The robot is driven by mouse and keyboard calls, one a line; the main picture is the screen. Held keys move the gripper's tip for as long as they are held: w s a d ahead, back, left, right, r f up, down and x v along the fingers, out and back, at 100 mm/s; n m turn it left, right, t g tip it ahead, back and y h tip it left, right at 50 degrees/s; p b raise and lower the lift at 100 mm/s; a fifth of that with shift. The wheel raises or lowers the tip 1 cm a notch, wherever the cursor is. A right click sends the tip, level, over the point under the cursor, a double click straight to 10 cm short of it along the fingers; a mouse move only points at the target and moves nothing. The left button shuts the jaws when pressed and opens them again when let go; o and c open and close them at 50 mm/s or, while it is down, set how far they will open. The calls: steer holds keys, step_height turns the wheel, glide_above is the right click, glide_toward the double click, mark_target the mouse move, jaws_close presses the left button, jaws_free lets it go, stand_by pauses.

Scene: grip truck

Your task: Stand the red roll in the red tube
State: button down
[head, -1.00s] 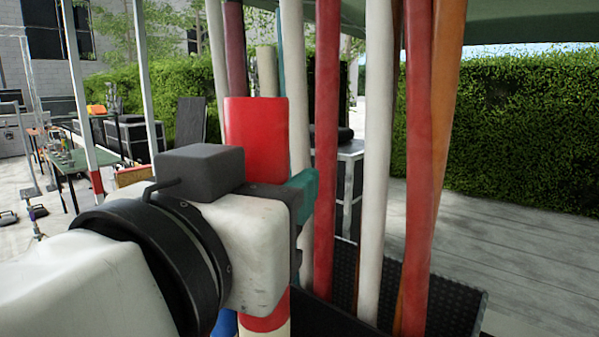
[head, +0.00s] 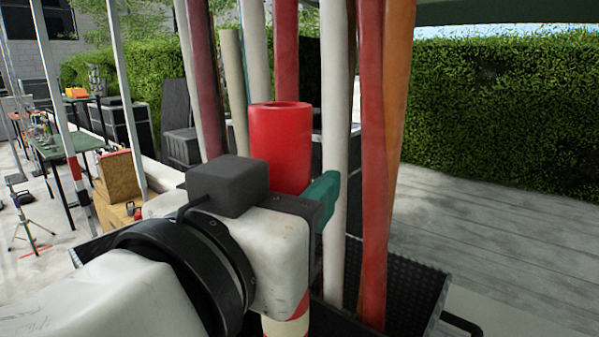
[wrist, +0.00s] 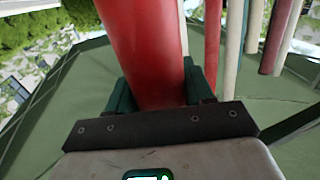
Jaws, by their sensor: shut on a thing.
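The red roll (head: 281,140) stands upright in my gripper (head: 316,198), its hollow top end showing above the jaws in the head view. In the wrist view the roll (wrist: 145,45) runs between the two teal fingers of my gripper (wrist: 158,88), which are shut on it. Below my gripper in the head view, a cream upright piece with a red band (head: 287,326) shows; it may be the red tube. My gripper hides the roll's lower end, so I cannot tell whether it is in or above that piece.
Tall white, red and orange rolls (head: 372,150) stand close behind and right of my gripper, in a dark textured cart bed (head: 415,295). A green table (head: 72,145) and cases are at the left. Paving (head: 500,240) at the right is open before a hedge.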

step_height(320, 180, down, 18)
steer(key=b, duration=1.3)
steer(key=shift+f, duration=0.2)
stand_by(1.9)
steer(key=shift+f+b, duration=0.4)
steer(key=shift+b, duration=0.2)
stand_by(0.5)
steer(key=shift+c, duration=1.8)
jaws_free()
